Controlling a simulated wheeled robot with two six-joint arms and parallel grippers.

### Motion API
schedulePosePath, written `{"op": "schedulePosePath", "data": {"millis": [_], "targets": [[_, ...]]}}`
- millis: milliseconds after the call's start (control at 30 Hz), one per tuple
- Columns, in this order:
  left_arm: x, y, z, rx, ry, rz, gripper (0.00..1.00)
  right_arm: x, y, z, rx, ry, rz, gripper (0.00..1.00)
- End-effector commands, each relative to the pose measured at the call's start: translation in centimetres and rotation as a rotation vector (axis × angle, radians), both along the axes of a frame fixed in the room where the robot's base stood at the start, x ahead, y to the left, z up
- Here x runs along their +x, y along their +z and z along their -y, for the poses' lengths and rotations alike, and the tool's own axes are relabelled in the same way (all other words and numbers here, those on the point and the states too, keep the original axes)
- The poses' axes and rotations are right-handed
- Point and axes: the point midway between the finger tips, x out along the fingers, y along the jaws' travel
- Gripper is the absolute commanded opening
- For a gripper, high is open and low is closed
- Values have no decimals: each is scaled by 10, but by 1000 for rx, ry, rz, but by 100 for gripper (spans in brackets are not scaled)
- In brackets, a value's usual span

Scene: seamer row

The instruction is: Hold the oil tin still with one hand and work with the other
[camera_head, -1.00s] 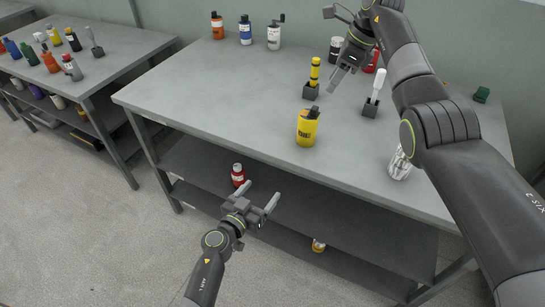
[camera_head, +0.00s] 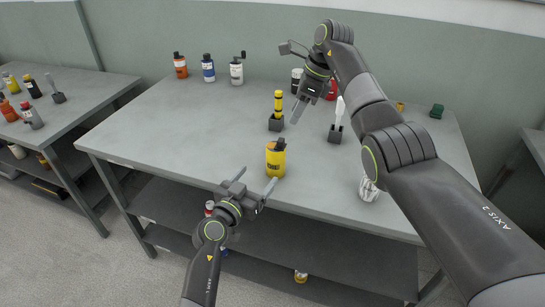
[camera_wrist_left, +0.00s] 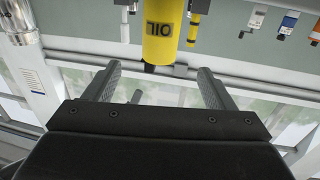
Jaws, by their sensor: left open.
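In the left wrist view the tin (camera_wrist_left: 166,40), lettered OIL and upside down, lies ahead, between the lines of the two fingers (camera_wrist_left: 158,72). No contact shows. My right gripper (camera_head: 298,112) hangs above the table, behind and right of the tin, fingers pointing down; its opening is unclear.
Behind the tin, a yellow tool (camera_head: 278,103) and a white-handled tool (camera_head: 339,112) stand in dark holders. Several bottles line the back edge, including a blue one (camera_head: 208,68). A silvery object (camera_head: 368,190) sits front right, near my right arm.

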Motion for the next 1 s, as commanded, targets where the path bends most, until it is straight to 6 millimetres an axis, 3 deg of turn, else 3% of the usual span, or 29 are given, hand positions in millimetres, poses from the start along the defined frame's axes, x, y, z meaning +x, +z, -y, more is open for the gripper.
{"op": "schedulePosePath", "data": {"millis": [600, 1000], "targets": [[83, 1, 42, 0, 0, 0, 77, 0, 0, 0, 0, 0, 0, 36], [106, 0, 54, 0, 1, 0, 77, 0, 0, 0, 0, 0, 0, 36]]}}
